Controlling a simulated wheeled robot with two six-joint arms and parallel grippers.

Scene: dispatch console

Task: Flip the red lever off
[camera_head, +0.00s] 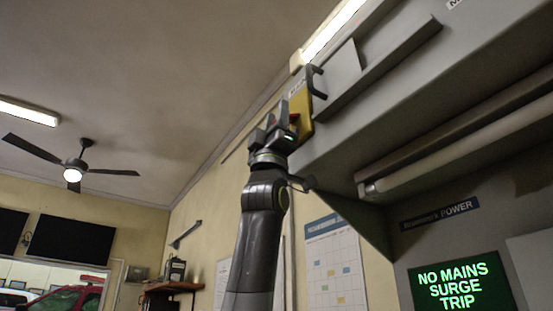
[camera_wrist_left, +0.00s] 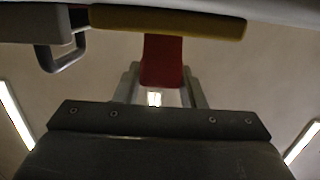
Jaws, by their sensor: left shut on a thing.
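The red lever (camera_wrist_left: 162,62) shows in the left wrist view, hanging between the two fingers of my left gripper (camera_wrist_left: 160,88). It joins a yellow plate (camera_wrist_left: 200,22). In the head view my left gripper (camera_head: 277,120) is raised to the end of the grey overhead console, against the yellow plate (camera_head: 303,105). A small bit of the red lever (camera_head: 293,119) shows beside the fingers; most of it is hidden there. My left gripper is shut on the lever. My right gripper is not in view.
A dark handle (camera_head: 316,82) sticks out close to the yellow plate, and it also shows in the left wrist view (camera_wrist_left: 62,60). The grey console (camera_head: 370,150) fills the right side, with a lit screen (camera_head: 455,288) reading "NO MAINS SURGE TRIP". Open room lies to the left.

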